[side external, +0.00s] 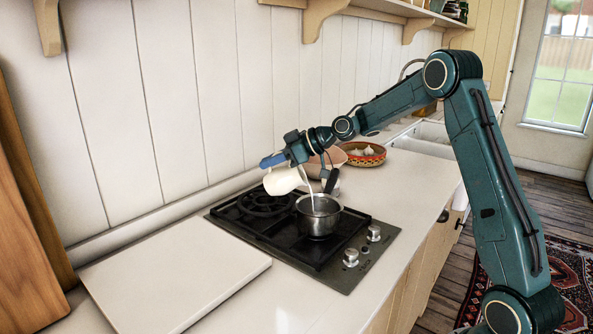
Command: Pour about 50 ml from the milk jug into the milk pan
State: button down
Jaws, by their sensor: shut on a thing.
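The milk jug (284,181) is cream-white and strongly tilted above the hob, its mouth toward the right. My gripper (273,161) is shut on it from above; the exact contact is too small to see. A thin white stream (308,185) runs from the jug down into the milk pan. The milk pan (318,222) is a small steel pan standing upright on the front part of the hob, with a dark handle (331,181) pointing up and back. The jug is above the pan and apart from it. The milk level inside the pan cannot be told.
The black gas hob (262,234) has steel knobs (351,257) at its front right. A white board (172,285) lies at left. A pinkish vessel (337,156) and a patterned bowl (362,157) with pale items stand behind. A wall shelf (400,10) hangs above.

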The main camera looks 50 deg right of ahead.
jog(key=shift+s+d+r+t+y, duration=0.25)
jog(key=shift+s+r+t+y, duration=0.2)
jog(key=shift+r+t, duration=0.3)
dwell(1.5)
jog(key=shift+w+f, duration=0.1)
jog(key=shift+w+a+f+g+h, duration=0.25)
jog(key=shift+w+f+g+h, duration=0.1)
jog(key=shift+f+g, duration=0.2)
jog(key=shift+w+a+f+g+h, duration=0.2)
jog(key=shift+w+f+g+h, duration=0.1)
jog(key=shift+f+g, duration=0.35)
jog(key=shift+g, duration=0.05)
jog(key=shift+f, duration=0.1)
jog(key=shift+w+a+f+g+h, duration=0.2)
jog(key=shift+f+g+h, duration=0.1)
jog(key=shift+f+g, duration=0.2)
jog(key=shift+w+a+f+g+h, duration=0.15)
jog(key=shift+f+g+h, duration=0.15)
jog(key=shift+f+g, duration=0.15)
jog(key=shift+w+g+h, duration=0.3)
jog(key=shift+g+h, duration=0.1)
jog(key=shift+g, duration=0.25)
jog(key=shift+w+a+f, duration=0.1)
jog(key=shift+f, duration=0.05)
